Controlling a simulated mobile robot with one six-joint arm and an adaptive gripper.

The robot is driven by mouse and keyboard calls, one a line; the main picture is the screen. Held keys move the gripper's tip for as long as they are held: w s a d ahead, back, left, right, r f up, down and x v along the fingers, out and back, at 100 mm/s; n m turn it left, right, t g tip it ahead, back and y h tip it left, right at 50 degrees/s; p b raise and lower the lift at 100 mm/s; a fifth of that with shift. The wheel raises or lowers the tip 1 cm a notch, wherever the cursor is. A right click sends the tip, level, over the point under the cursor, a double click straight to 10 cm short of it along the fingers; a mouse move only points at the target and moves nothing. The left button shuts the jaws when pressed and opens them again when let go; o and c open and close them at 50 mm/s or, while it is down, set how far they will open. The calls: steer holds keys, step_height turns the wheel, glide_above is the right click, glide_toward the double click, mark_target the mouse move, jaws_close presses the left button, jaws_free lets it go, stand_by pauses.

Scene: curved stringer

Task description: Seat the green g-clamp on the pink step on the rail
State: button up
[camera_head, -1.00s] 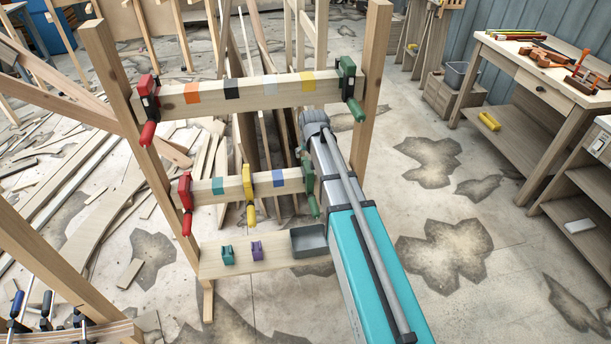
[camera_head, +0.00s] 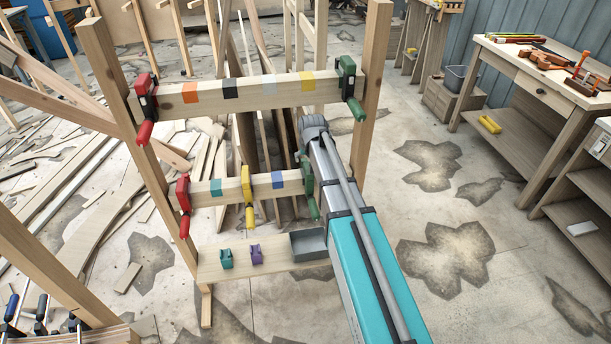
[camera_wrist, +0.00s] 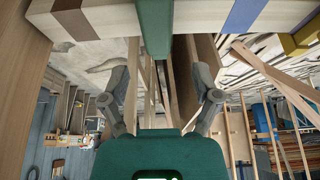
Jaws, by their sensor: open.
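A green g-clamp (camera_head: 309,187) sits at the right end of the lower rail (camera_head: 232,190), by the right post. In the wrist view the green clamp's bar (camera_wrist: 153,28) crosses the rail (camera_wrist: 110,22) between a brown band and a blue band. My gripper (camera_wrist: 162,85) is open, with one finger on each side of the line below the clamp bar; the fingers look clear of it. Another green clamp (camera_head: 348,88) is on the upper rail's right end. I see no clearly pink step in either view.
The lower rail also carries a red clamp (camera_head: 184,205) and a yellow clamp (camera_head: 248,196). Below it, a plank (camera_head: 215,273) holds a teal block, a purple block (camera_head: 256,254) and a grey tray (camera_head: 308,243). The right post (camera_head: 370,110) stands close to my arm.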

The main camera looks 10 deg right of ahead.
mark_target(307, 164)
steer(key=b+x, duration=0.3)
steer(key=shift+s+d+f, duration=0.1)
steer(key=shift+f, duration=0.2)
steer(key=shift+b+x, duration=0.85)
steer(key=shift+b, duration=0.15)
steer(key=shift+r, duration=0.1)
jaws_close()
